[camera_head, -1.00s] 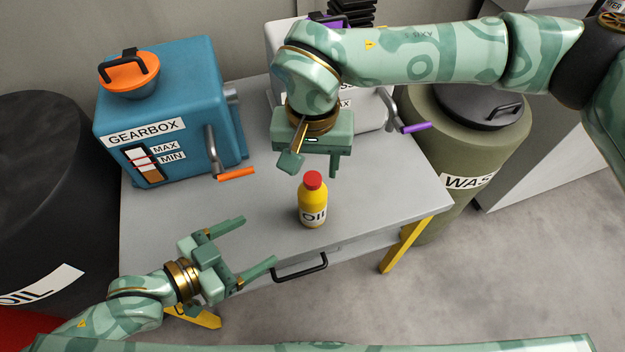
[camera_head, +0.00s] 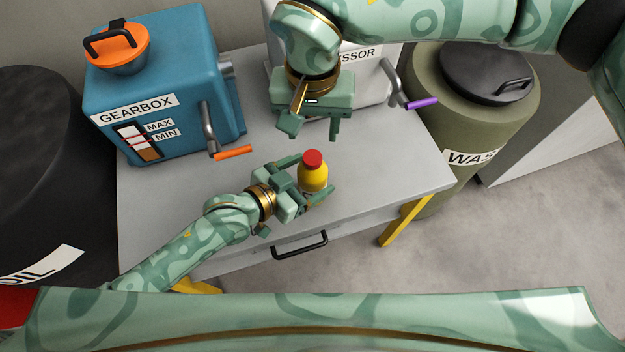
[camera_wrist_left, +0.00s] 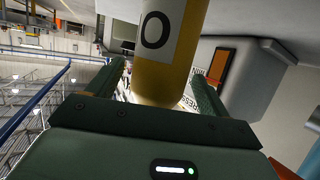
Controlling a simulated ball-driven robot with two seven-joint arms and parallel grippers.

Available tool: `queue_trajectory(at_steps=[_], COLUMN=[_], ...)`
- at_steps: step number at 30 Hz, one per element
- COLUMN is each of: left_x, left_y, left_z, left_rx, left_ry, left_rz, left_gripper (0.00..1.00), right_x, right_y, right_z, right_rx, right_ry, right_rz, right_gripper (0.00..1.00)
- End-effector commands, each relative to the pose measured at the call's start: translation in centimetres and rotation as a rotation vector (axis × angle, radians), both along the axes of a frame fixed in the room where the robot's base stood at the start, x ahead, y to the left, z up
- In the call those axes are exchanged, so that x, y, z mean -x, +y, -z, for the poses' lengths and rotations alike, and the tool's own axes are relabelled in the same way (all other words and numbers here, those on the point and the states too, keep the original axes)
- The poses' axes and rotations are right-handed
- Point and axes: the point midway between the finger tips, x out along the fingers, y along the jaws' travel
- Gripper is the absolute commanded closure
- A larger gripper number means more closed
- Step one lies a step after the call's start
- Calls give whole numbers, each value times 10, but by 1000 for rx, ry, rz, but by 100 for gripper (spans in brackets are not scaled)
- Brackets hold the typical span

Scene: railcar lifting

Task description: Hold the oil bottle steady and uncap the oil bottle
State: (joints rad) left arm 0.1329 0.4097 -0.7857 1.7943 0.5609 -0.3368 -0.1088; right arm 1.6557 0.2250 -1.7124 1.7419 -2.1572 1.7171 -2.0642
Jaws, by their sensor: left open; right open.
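The yellow oil bottle (camera_head: 313,174) with a red cap (camera_head: 313,159) stands upright on the grey table (camera_head: 400,190). My left gripper (camera_head: 318,178) is open, with one finger on each side of the bottle's body. In the left wrist view the bottle (camera_wrist_left: 168,55) stands between the two fingers, and part of its label shows. The head view hides the bottle's lower part behind the near finger. My right gripper (camera_head: 312,135) is open and empty, pointing down above the table, a little behind and above the red cap.
A blue gearbox (camera_head: 175,90) with an orange-handled crank stands at the table's back left. A grey compressor (camera_head: 365,85) with a purple-handled crank stands behind my right gripper. A waste drum (camera_head: 430,110) is at the right. The table's right front is clear.

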Motion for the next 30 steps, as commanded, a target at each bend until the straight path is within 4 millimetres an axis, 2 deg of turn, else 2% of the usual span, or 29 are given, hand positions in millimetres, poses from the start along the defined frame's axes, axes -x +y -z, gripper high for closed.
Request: queue_trajectory(at_steps=[5,13,14,22,26,30], left_x=[-8,-9,-9,-9,-9,-9], left_y=[-10,-11,-11,-11,-11,-11], left_z=[4,5,5,5,5,5], left_rx=[1,0,0,0,0,0], left_ry=[-1,0,0,0,0,0], left_rz=[0,0,0,0,0,0], left_gripper=[21,21,24,99,100,100], right_x=[0,0,0,0,-3,-3], right_y=[0,0,0,0,-1,-2], right_z=[0,0,0,0,-3,-3], right_rx=[0,0,0,0,10,10], right_ry=[0,0,0,-1,-12,-14], right_rz=[0,0,0,0,35,283], right_gripper=[50,50,50,50,50,50])
